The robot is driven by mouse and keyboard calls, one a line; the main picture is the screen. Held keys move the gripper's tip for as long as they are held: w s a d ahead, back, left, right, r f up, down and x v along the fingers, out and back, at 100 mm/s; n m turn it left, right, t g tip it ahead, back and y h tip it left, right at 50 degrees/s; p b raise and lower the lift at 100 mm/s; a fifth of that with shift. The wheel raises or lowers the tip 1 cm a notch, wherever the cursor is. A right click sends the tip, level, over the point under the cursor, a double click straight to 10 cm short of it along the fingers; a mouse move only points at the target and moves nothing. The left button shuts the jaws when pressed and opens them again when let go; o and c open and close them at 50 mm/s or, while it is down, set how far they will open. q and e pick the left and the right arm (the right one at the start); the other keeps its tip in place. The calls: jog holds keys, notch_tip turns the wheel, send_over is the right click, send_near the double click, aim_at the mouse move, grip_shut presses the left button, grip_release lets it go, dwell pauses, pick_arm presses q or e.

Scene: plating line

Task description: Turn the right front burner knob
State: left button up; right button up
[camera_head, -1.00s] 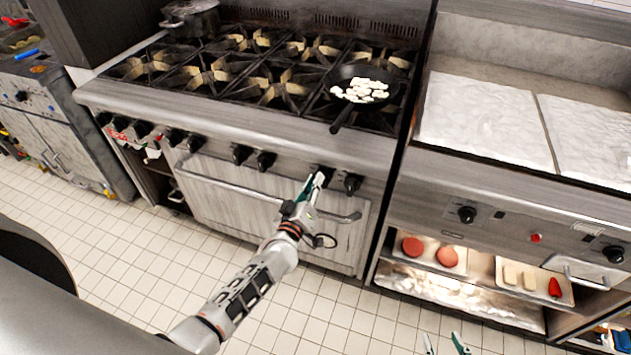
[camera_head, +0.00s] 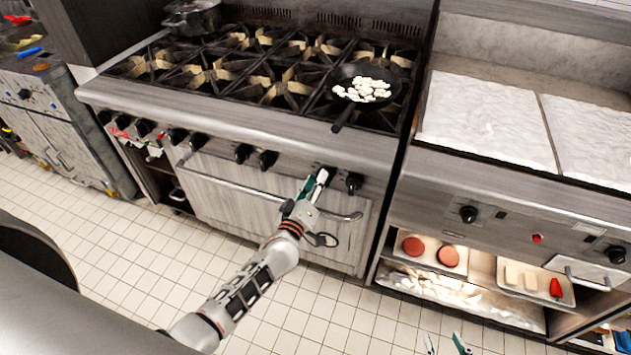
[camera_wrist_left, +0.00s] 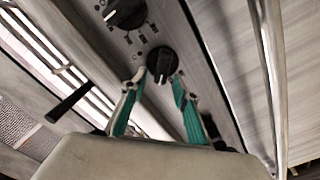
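The range's front panel carries a row of black knobs. My left gripper (camera_head: 315,181) is at the second knob from the right (camera_head: 325,172), which it partly covers. In the left wrist view, my left gripper's teal fingers (camera_wrist_left: 159,78) are apart, with their tips at either side of the near part of this round black knob (camera_wrist_left: 162,60). I cannot tell if they touch it. The rightmost knob (camera_head: 354,183) is free, just right of the gripper. My right gripper (camera_head: 446,344) shows only as two separated fingertips at the bottom edge, empty.
A black pan (camera_head: 347,108) with pale pieces sits on the front right burner, its handle towards me. A pot (camera_head: 194,18) stands at the back left. The oven handle (camera_head: 240,187) runs below the knobs. A griddle (camera_head: 486,118) stands to the right.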

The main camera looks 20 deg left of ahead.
pick_arm(q)
jog(key=s, duration=1.2)
jog(key=shift+a, duration=0.2)
jog(key=s+f+m+g+h, duration=0.1)
jog(key=s+f+m+g, duration=0.2)
jog(key=s+m, duration=0.3)
jog(key=s+d+f+m+g+h, duration=0.1)
jog(key=s+f+m+g, duration=0.3)
jog(key=s, duration=0.8)
notch_tip(320, 180, down, 3)
jog(key=m, duration=0.3)
jog(key=shift+s+r, duration=0.2)
jog(key=shift+s, duration=0.2)
jog(key=shift+d, duration=0.15)
